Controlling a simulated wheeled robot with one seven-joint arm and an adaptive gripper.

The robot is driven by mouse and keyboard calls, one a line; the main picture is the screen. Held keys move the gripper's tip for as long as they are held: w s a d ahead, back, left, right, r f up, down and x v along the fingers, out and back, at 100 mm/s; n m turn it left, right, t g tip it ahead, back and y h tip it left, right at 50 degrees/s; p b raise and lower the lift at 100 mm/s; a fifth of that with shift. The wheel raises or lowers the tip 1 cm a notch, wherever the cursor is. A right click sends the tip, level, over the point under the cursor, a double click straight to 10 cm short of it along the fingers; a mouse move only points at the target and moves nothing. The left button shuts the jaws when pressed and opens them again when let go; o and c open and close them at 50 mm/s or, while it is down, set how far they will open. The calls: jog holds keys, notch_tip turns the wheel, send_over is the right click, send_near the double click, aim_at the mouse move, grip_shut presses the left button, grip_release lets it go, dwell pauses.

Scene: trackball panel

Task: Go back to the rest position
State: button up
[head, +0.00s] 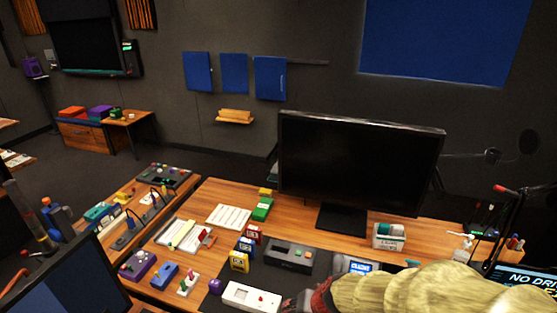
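My arm, in a pale yellow ridged cover, reaches in from the bottom right of the head view. Its dark and red end, my gripper (312,302), is low at the bottom edge, just right of a white panel (250,297) with a small red part on top. The fingertips are small and partly cut off, so I cannot tell whether they are open or shut. I see nothing clearly held. Whether the gripper touches the white panel cannot be told. I cannot tell for certain which device is the trackball panel.
A large black monitor (360,168) stands behind my arm. A white holder (389,236) is near the monitor's foot. A lamp arm is at right.

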jog(key=s+d+r+n+h, duration=0.1)
jog(key=s+d+r, duration=0.5)
jog(key=r, duration=0.4)
jog(key=s+d+r+t+h, duration=0.1)
jog(key=s+d+r+h, duration=0.1)
jog(key=s+d+r, duration=0.5)
notch_tip(320, 180, up, 4)
jog(key=shift+s+f+n+t, duration=0.2)
jog(key=shift+s+n+t, duration=0.15)
jog(key=shift+s, duration=0.4)
jog(key=shift+d, duration=0.1)
